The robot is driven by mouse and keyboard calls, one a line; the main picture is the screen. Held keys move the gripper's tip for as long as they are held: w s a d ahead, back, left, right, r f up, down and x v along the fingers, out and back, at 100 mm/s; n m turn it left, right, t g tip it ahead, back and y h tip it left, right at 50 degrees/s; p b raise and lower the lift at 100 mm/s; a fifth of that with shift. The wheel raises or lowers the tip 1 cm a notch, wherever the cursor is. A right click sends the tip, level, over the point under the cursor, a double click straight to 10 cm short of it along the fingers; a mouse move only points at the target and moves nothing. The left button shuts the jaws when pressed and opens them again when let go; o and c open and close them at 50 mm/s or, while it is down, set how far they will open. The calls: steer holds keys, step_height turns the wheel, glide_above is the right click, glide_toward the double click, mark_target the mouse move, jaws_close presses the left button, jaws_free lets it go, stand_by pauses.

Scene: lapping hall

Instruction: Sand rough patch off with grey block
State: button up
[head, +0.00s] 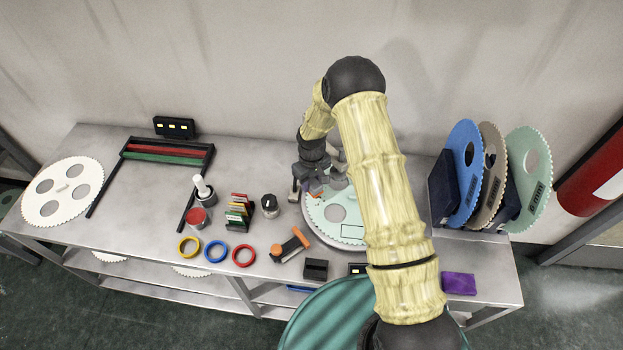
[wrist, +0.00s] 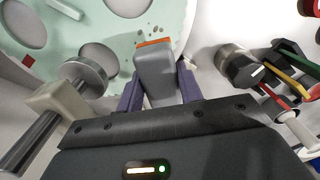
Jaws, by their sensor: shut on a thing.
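The grey block (wrist: 155,75) has an orange end and sits between the two dark purple fingers of my gripper (wrist: 160,88). My gripper is shut on it, and it also shows in the head view (head: 305,186) at the left edge of the pale green disc (head: 322,208). In the wrist view the disc (wrist: 120,45) fills the upper left, with large round holes. A cluster of small grey specks (wrist: 151,32), which looks like the rough patch, lies just beyond the block's orange end. I cannot tell whether the block touches the disc. My arm hides the disc's right side.
A metal post with a knob (wrist: 85,72) stands left of the block. A dark round knob (head: 269,205), a rack of coloured cards (head: 239,211) and an orange-handled tool (head: 290,245) are left of the disc. Upright discs (head: 463,175) stand at right. Bench (head: 130,235) has free room at front left.

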steer(key=shift+f+b, duration=0.6)
steer(key=shift+f, duration=0.8)
steer(key=shift+w, duration=0.1)
steer(key=shift+f, duration=0.15)
steer(key=shift+a+f, duration=0.1)
steer(key=shift+f+b, duration=0.75)
